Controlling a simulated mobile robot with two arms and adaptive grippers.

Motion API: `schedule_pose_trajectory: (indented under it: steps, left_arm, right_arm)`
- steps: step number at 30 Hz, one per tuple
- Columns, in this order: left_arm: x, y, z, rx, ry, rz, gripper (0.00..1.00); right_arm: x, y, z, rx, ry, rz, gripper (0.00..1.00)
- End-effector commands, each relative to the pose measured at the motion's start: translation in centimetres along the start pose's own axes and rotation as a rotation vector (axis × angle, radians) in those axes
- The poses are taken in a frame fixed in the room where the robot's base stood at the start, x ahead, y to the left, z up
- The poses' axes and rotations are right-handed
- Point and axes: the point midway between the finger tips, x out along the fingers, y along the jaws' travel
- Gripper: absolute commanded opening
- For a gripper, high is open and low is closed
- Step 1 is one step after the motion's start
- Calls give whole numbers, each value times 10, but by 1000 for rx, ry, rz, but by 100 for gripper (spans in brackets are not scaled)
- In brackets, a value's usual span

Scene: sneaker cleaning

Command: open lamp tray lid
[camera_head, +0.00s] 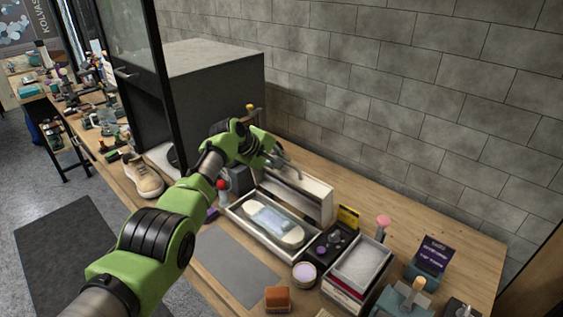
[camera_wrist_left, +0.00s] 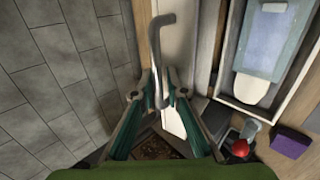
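The lamp tray (camera_head: 262,243) is a pale rectangular box on the bench, holding a light blue and white lamp-like item (camera_head: 272,222). The tray is also at the right of the left wrist view (camera_wrist_left: 272,114). Its lid (camera_head: 316,207) stands raised along the tray's back side, and the tray's inside shows. The lid's grey curved handle (camera_wrist_left: 158,32) runs between the fingertips of my left gripper (camera_head: 273,155). The left fingers (camera_wrist_left: 158,80) are close together on the handle. My right gripper is out of view.
A dark cabinet (camera_head: 215,75) stands behind my left arm, near the grey block wall. A sneaker (camera_head: 145,178) lies to the left. Right of the tray are a small jar (camera_head: 304,274), an open box (camera_head: 360,263) and a purple sign (camera_head: 435,254). A grey mat (camera_head: 238,262) lies in front.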

Motion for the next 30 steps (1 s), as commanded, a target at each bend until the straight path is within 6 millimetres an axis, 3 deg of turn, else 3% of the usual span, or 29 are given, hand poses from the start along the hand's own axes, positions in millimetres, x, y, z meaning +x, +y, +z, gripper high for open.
schedule_pose_trajectory:
  steps: [14,23,30]
  left_arm:
    - [-8,1,-2,3,1,3,14]
    - [-33,0,-1,3,3,2,14]
    - [-65,0,-1,2,2,3,14]
  right_arm:
    - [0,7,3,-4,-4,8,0]
    - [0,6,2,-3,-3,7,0]
    - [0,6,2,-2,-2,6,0]
